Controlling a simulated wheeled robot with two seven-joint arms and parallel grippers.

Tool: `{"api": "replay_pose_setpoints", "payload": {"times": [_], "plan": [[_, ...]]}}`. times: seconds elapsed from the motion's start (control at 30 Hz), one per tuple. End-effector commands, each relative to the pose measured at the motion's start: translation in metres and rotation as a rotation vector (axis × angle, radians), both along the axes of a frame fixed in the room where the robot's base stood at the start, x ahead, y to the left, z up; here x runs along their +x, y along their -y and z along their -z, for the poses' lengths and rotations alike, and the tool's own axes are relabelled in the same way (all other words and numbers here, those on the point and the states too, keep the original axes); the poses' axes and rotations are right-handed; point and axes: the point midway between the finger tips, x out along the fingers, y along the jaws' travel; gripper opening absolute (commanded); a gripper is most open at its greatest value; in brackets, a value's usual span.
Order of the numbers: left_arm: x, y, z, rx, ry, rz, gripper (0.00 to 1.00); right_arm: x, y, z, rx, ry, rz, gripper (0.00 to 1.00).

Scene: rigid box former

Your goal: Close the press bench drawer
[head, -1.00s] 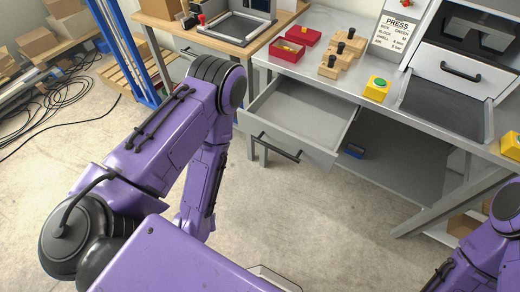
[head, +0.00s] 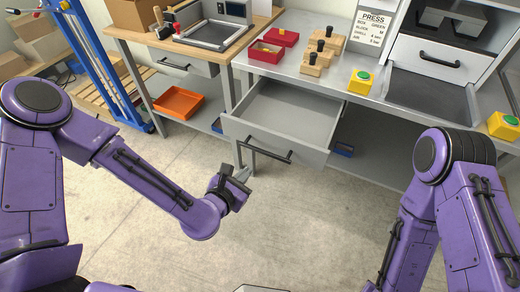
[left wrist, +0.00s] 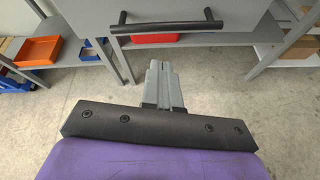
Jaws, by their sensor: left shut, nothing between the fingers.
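The press bench drawer (head: 284,115) is a grey open-topped drawer pulled out from under the press bench. It looks empty inside. Its dark bar handle (head: 264,150) is on the front panel. My left gripper (head: 243,173) is below and just left of the handle, apart from it, with its fingers shut and empty. In the left wrist view the drawer front (left wrist: 180,8) and its handle (left wrist: 166,26) show at the top, beyond the closed left fingertips (left wrist: 158,66). My right arm is at the right of the head view; its gripper is out of the picture.
The bench top (head: 330,77) holds red bins (head: 266,51), wooden blocks with black knobs (head: 316,63) and a yellow button box (head: 361,82). A wooden table (head: 160,43) with an orange tray (head: 178,102) stands left. The floor (head: 310,215) before the drawer is clear.

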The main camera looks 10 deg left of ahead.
Motion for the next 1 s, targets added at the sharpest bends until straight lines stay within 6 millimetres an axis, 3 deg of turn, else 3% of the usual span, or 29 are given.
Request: {"api": "replay_pose_setpoints", "payload": {"times": [0.1, 0.2, 0.63, 1.0], "plan": [[0.019, 0.004, -0.029, -0.203, 0.046, -0.076, 0.0, 0.0, 0.0, 0.005, 0.0, 0.0, 0.0, 0.43], [0.028, 0.007, -0.035, -0.245, 0.054, -0.088, 0.0, 0.0, 0.0, 0.002, 0.0, 0.0, 0.0, 0.43], [0.098, 0.03, -0.01, -0.237, 0.048, -0.086, 0.0, 0.0, 0.0, -0.013, 0.0, 0.0, 0.0, 0.43], [0.11, 0.035, -0.004, -0.238, 0.048, -0.085, 0.0, 0.0, 0.0, -0.014, 0.0, 0.0, 0.0, 0.43]]}}
